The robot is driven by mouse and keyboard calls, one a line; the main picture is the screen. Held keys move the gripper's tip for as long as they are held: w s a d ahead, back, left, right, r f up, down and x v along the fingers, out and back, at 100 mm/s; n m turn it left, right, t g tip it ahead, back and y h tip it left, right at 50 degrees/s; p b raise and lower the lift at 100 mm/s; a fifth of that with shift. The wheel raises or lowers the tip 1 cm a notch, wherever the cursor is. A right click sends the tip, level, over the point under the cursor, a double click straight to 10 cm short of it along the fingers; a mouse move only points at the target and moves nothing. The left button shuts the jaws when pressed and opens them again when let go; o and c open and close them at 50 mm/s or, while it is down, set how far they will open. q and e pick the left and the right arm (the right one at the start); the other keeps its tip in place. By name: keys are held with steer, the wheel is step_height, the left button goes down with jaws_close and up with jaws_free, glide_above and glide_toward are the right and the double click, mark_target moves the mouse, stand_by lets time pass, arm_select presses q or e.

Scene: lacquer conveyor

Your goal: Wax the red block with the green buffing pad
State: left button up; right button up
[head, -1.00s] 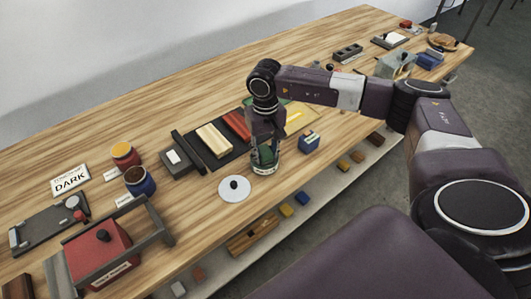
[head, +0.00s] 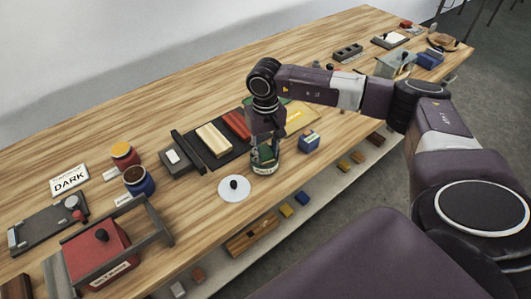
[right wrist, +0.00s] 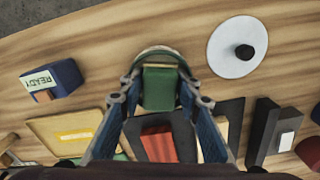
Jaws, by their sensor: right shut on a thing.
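The red block (head: 236,124) lies on a black tray (head: 203,157) beside a pale wooden block (head: 213,139). In the right wrist view the red block (right wrist: 158,145) shows below the fingers, partly covered by the pad and gripper. My right gripper (head: 265,151) points down and is shut on the green buffing pad (right wrist: 160,88). The pad is at a small round tin (head: 264,169) near the table's front edge, and the tin's pale rim (right wrist: 160,52) shows behind it. I cannot tell whether the pad touches the tin's contents. My left gripper is not in view.
A white disc with a black knob (head: 234,190) and a blue READY box (head: 309,143) flank the tin. A yellow panel (head: 299,118) lies behind. Jars (head: 138,181), a DARK card (head: 69,182) and a red box (head: 97,257) stand left. A lower shelf holds small blocks.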

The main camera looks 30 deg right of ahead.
mark_target(265, 151)
steer(key=shift+s, duration=0.1)
stand_by(0.5)
steer(key=shift+r+p, duration=0.6)
steer(key=shift+r, duration=0.3)
steer(key=shift+r+p, duration=1.15)
steer(key=shift+r, duration=1.4)
